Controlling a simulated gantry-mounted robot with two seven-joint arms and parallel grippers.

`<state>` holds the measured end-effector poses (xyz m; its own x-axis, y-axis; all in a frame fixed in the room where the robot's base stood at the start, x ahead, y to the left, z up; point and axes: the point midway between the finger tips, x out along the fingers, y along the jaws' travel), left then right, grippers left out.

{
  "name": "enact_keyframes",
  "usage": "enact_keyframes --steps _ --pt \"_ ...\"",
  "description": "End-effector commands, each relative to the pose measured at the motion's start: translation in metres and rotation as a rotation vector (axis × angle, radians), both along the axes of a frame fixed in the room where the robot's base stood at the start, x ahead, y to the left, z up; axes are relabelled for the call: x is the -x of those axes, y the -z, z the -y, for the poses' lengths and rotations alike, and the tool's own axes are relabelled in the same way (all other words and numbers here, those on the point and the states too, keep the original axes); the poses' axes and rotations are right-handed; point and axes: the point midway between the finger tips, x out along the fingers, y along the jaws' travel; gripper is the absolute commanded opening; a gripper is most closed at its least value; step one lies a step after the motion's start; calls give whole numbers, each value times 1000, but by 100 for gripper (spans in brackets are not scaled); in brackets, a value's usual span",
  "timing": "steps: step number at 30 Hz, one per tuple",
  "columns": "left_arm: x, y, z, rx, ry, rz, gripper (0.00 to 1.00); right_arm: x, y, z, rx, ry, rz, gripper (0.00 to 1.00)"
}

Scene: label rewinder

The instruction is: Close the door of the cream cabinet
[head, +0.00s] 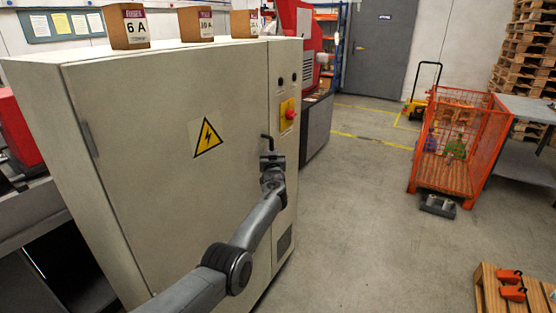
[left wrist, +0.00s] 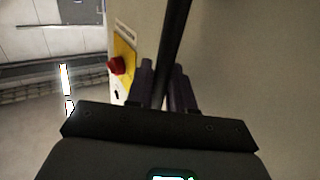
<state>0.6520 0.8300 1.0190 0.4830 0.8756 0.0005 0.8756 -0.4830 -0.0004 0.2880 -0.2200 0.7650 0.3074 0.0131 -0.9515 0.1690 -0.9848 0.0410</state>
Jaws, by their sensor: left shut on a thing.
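The cream cabinet (head: 284,215) stands at the left of the head view. Its large door (head: 160,190) carries a yellow lightning warning sign and looks flush or nearly flush with the front; I cannot tell if a small gap remains at its right edge. The door's dark handle (head: 265,141) is near that edge. My left gripper (head: 270,158) is at the handle. In the left wrist view, the fingers (left wrist: 163,88) are shut around the dark handle bar (left wrist: 176,40), in front of the cream surface. My right gripper is not in view.
A red knob on a yellow plate (head: 287,115) sits just right of the door; it also shows in the left wrist view (left wrist: 117,65). Small boxes (head: 124,27) stand on the cabinet. An orange mesh cart (head: 455,145) and a pallet (head: 515,290) are at right.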

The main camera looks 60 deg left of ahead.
Motion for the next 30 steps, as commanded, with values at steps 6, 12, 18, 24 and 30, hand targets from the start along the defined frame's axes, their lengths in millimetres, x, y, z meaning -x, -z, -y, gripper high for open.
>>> enact_keyframes --steps 6,12,18,24,30 --pt "5 -1 -6 0 -5 1 0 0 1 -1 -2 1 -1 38" --pt "6 -1 -7 0 -9 1 0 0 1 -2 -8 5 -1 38" --pt "7 0 -8 1 -10 0 38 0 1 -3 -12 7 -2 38" --pt "7 0 -7 1 -10 0 38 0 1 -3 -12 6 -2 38" --pt "10 -2 0 -3 -10 -1 38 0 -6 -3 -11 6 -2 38"
